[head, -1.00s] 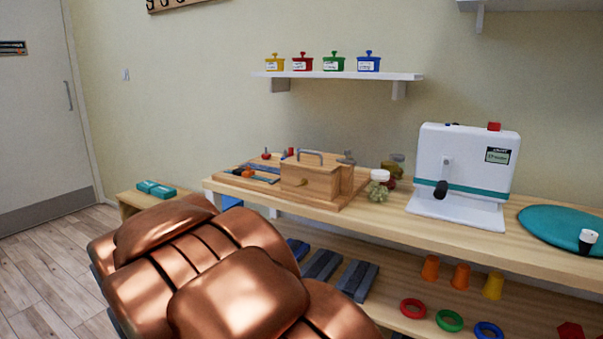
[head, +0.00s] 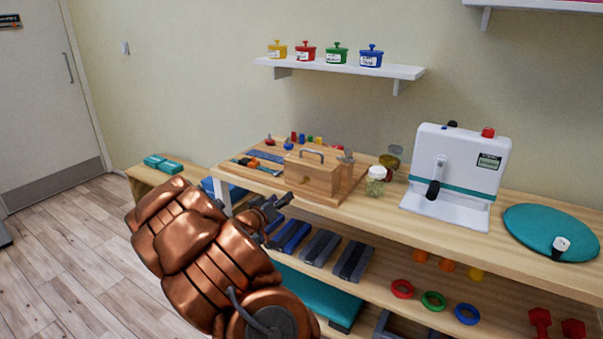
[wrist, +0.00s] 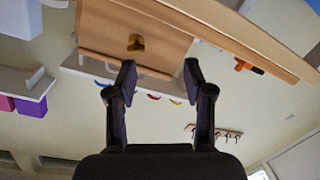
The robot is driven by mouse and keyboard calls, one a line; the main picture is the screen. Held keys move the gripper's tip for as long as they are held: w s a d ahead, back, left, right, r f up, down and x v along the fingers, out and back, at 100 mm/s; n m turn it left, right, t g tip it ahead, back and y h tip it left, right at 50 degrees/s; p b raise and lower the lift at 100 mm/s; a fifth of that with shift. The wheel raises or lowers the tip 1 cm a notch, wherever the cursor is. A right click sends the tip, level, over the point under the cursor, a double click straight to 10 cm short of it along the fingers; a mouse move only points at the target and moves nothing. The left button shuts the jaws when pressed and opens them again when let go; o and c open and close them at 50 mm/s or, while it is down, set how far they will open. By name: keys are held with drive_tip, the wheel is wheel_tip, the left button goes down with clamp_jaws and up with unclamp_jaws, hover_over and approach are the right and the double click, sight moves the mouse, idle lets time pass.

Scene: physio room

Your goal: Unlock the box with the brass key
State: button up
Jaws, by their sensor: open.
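The wooden box (head: 312,174) with a grey handle on top sits on a wooden board (head: 345,191) on the bench. In the wrist view, which looks upside down, the box front (wrist: 105,25) carries a small brass fitting (wrist: 136,43); I cannot tell whether it is the lock or a key in it. My gripper (head: 277,203) is in front of the bench edge, lower left of the box. In the wrist view my gripper (wrist: 160,72) is open, with nothing between its fingertips. I cannot make out a separate brass key.
The lower shelf (head: 385,277) holds weights and rings.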

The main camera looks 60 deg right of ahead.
sight(302, 183)
drive_tip(key=shift+m+g+h, duration=0.3)
drive_tip(key=shift+g+h, duration=0.3)
drive_tip(key=shift+g, duration=0.1)
drive_tip(key=shift+s+d+r+p, duration=0.15)
drive_tip(key=shift+s+d+r, duration=0.15)
drive_tip(key=shift+d, duration=1.2)
drive_tip(key=shift+s+d+r+p, duration=0.2)
drive_tip(key=shift+s+d, duration=0.1)
drive_tip(key=shift+d, duration=1.25)
drive_tip(key=shift+s+d+r+p, duration=0.15)
drive_tip(key=shift+s+d+r, duration=0.15)
drive_tip(key=shift+d, duration=1.2)
drive_tip(key=shift+c, duration=0.4)
clamp_jaws()
